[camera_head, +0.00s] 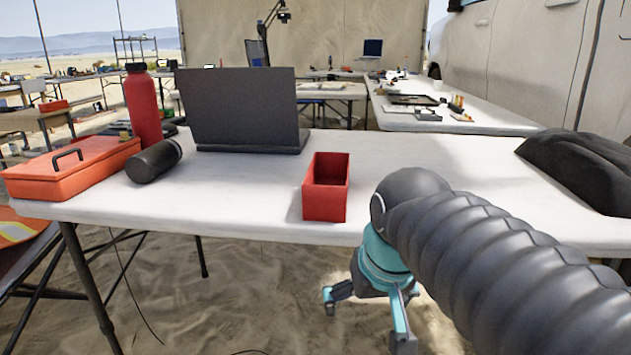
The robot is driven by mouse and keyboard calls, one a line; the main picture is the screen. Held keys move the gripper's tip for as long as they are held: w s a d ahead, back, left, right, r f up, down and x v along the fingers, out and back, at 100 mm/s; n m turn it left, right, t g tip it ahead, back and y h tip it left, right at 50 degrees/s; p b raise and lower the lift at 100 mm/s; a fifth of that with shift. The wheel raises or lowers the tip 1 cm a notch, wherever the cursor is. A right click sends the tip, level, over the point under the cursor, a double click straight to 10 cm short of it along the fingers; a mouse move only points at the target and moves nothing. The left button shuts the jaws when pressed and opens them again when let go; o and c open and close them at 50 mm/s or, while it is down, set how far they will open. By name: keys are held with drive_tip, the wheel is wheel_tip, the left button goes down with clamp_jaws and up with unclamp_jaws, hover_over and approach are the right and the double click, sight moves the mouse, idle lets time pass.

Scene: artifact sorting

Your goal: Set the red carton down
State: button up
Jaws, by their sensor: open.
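The red carton (326,203) is an open-topped red box. It stands upright on the white table (250,214), near the table's front edge. My gripper (364,318) is in front of the table and lower in the picture, to the right of and below the carton. Its fingers are spread apart with nothing visible between them. The gripper is apart from the carton. My arm hides part of the table's front right edge.
A dark laptop (240,108) stands behind the carton. A black cylinder (154,161), a red bottle (142,107) and an orange toolbox (72,168) are at left. A dark bag (580,166) lies at right. The tabletop right of the carton is clear.

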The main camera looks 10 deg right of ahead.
drive_tip(key=w+r+m+g+p, duration=0.4)
drive_tip(key=w+r+p, duration=0.5)
drive_tip(key=w+r, duration=1.5)
drive_tip(key=shift+n+g, duration=0.3)
drive_tip(key=shift+n, duration=0.3)
drive_tip(key=f, duration=0.3)
drive_tip(key=f+b, duration=0.1)
drive_tip(key=f, duration=0.2)
drive_tip(key=w+f, duration=0.1)
drive_tip(key=f, duration=0.2)
drive_tip(key=shift+a+b, duration=0.1)
drive_tip(key=shift+b, duration=0.3)
drive_tip(key=shift+s+f+b, duration=0.15)
drive_tip(key=shift+f+b, duration=0.5)
drive_tip(key=shift+f, duration=2.05)
drive_tip(key=c, duration=1.1)
drive_tip(key=shift+o, duration=0.2)
drive_tip(key=shift+r, duration=0.15)
